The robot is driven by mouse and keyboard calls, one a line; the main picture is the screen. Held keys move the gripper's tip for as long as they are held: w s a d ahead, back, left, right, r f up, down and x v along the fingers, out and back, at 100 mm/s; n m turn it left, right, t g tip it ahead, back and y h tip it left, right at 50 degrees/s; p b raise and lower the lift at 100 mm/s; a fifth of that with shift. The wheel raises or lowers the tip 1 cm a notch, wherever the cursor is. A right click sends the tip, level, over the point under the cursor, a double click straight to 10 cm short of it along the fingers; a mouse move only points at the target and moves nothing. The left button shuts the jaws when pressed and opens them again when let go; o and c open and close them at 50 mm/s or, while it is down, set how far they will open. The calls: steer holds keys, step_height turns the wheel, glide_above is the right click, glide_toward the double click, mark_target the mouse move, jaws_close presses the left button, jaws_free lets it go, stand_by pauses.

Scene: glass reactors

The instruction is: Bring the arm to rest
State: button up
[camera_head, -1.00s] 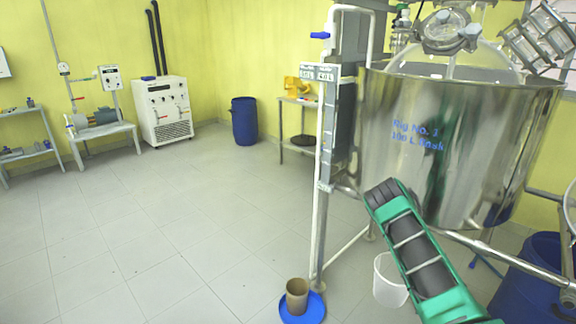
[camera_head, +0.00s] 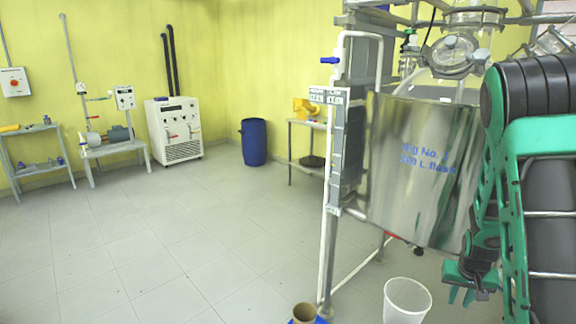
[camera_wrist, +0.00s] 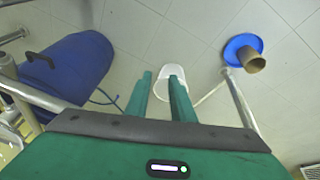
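My arm (camera_head: 508,160) is folded at the right edge of the head view, its green and black links in front of the steel vessel. My gripper (camera_head: 461,296) hangs at the lower right, pointing down, to the right of a white bucket (camera_head: 405,301). In the wrist view my gripper (camera_wrist: 160,77) has two green fingers apart with nothing held between them. The white bucket (camera_wrist: 174,78) shows on the floor beyond the fingertips.
The steel reactor vessel (camera_head: 415,165) and its white frame pipe (camera_head: 333,200) stand close to my arm. A brown pot (camera_wrist: 256,64) is at a blue dish (camera_wrist: 238,46) on the floor. Open floor (camera_head: 200,240) lies left.

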steer(key=s+a+r+g+y, duration=0.1)
steer(key=s+a+r, duration=0.3)
steer(key=s+r, duration=0.3)
steer(key=s+a+r+y, duration=0.1)
steer(key=s+a+r, duration=0.3)
steer(key=s+r, duration=0.3)
steer(key=s+a+r+g, duration=0.1)
steer(key=s+a+r, duration=0.3)
steer(key=s, duration=1)
step_height(320, 180, up, 3)
steer(key=shift+a+f+m+g+y, duration=0.1)
steer(key=shift+a+m+g+y, duration=0.2)
steer(key=shift+a+y, duration=0.1)
steer(key=shift+s+d, duration=0.1)
